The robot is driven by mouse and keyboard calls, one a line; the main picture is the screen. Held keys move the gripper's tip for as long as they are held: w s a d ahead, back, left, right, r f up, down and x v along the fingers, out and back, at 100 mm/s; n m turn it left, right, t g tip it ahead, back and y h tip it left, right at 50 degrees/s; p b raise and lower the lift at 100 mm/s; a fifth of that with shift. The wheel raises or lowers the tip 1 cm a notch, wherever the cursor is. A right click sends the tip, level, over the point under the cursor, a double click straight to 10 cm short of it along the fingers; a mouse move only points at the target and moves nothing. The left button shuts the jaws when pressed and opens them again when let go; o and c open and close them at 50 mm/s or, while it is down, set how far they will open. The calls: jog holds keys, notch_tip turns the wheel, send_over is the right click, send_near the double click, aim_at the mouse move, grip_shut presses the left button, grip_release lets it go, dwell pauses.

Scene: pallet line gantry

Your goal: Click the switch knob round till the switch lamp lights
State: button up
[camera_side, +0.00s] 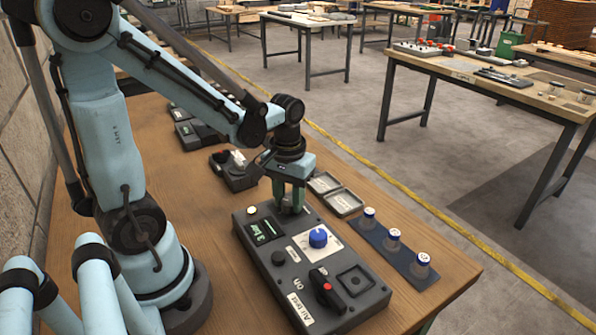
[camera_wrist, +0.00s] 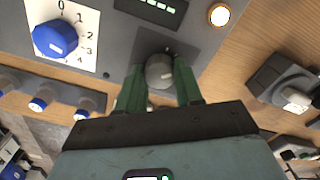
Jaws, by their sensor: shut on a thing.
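My gripper (camera_wrist: 160,88) is over the far end of the dark grey control box (camera_side: 262,268), its green fingers shut on a small grey switch knob (camera_wrist: 160,72). The fingers sit on either side of the knob, which stands on a dark plate. In the side view, my gripper (camera_side: 291,206) mostly hides the knob. The round lamp (camera_wrist: 219,15) at the box's corner has a bright, pale face with an amber rim and looks lit; it also shows pale in the side view (camera_side: 251,210). The knob's pointer direction is hard to tell.
Blue-capped jars (camera_side: 393,238) stand on a mat to the right. A dark socket block (camera_side: 234,171) lies behind.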

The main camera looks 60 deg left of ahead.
aim_at(289, 200)
jog(key=shift+m, duration=1.1)
jog(key=o, duration=1)
jog(key=shift+o, duration=0.2)
jog(key=shift+r, duration=0.1)
notch_tip(289, 200, up, 12)
jog(key=d+f+m+t, duration=0.3)
jog(key=d+m+t, duration=0.1)
jog(key=d+t, duration=0.2)
jog(key=shift+w+d+t, duration=0.25)
jog(key=shift+w+t, duration=0.15)
jog(key=shift+t, duration=0.2)
